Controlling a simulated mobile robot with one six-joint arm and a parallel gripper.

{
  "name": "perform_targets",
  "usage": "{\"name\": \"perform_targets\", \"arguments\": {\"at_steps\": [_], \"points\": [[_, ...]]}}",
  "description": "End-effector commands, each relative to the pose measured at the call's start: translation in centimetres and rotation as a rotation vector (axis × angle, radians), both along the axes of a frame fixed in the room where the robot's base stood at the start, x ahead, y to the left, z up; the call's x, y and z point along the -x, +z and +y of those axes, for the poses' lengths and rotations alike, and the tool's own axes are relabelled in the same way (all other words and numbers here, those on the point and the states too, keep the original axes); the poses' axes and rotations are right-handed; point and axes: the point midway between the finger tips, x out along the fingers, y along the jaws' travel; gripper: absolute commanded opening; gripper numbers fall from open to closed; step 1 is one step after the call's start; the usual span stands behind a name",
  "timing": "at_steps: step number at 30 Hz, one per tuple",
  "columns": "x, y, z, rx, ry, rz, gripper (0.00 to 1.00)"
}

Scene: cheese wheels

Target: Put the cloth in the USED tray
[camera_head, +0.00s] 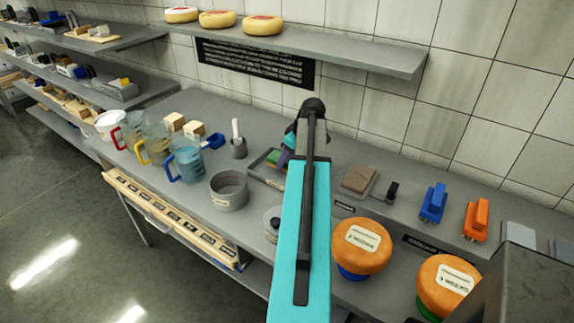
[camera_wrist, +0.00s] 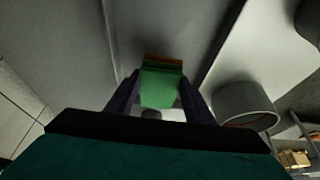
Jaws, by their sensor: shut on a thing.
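In the wrist view my gripper (camera_wrist: 160,78) has its two dark fingers shut on a green piece with a brown-orange edge, taken as the cloth (camera_wrist: 160,95). In the head view my arm covers most of the gripper. A shallow grey tray (camera_head: 256,173) lies just left of my arm, with green and purple showing at it. I cannot tell whether these colours are inside the tray or held above it. No label reading USED is legible.
A grey ring-shaped pot (camera_head: 228,191) stands left of the tray, and jugs (camera_head: 185,161) stand further left. A brown block (camera_head: 359,178) lies on a board right of my arm. Orange-topped tubs (camera_head: 361,246) stand in front. A shelf with cheese wheels (camera_head: 262,25) hangs above.

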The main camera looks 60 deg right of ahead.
Motion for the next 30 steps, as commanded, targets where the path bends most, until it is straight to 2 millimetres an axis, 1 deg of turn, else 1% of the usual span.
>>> {"name": "perform_targets", "arguments": {"at_steps": [13, 28, 29, 30], "points": [[0.0, -3.0, 0.0, -0.001, 0.000, 0.000, 0.30], [0.0, -3.6, 0.0, 0.000, 0.001, 0.000, 0.30], [0.0, -3.6, 0.0, 0.000, 0.001, 0.000, 0.49], [0.0, -3.5, 0.0, 0.000, 0.001, 0.000, 0.56]]}}
